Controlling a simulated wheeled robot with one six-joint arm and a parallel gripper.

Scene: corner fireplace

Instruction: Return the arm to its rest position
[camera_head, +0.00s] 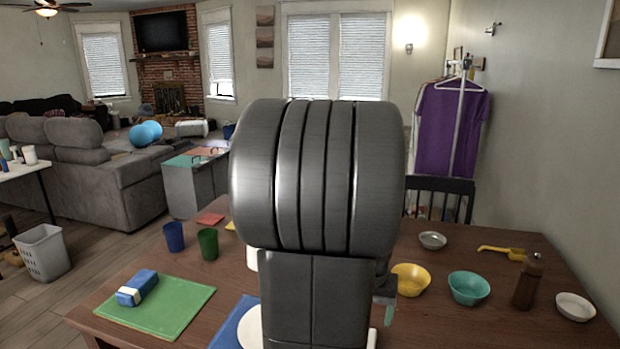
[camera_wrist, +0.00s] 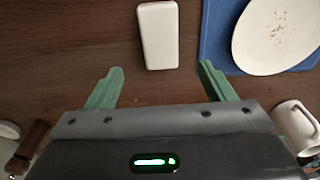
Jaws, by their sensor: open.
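My arm stands upright in the middle of the head view and hides much of the table. My gripper (camera_wrist: 161,68) shows in the wrist view with its two green fingers spread wide apart over the brown wooden table (camera_wrist: 60,45). Nothing is held between the fingers. A white rounded block (camera_wrist: 158,35) lies on the table just beyond the gap between the fingertips, and appears apart from both. In the head view the gripper is mostly hidden behind my arm.
A white plate with crumbs (camera_wrist: 275,38) lies on a blue placemat (camera_wrist: 218,30) beside the right finger. A white mug (camera_wrist: 292,125) is at lower right. The head view shows a yellow bowl (camera_head: 410,279), teal bowl (camera_head: 469,288), pepper mill (camera_head: 527,281) and blue cup (camera_head: 174,237).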

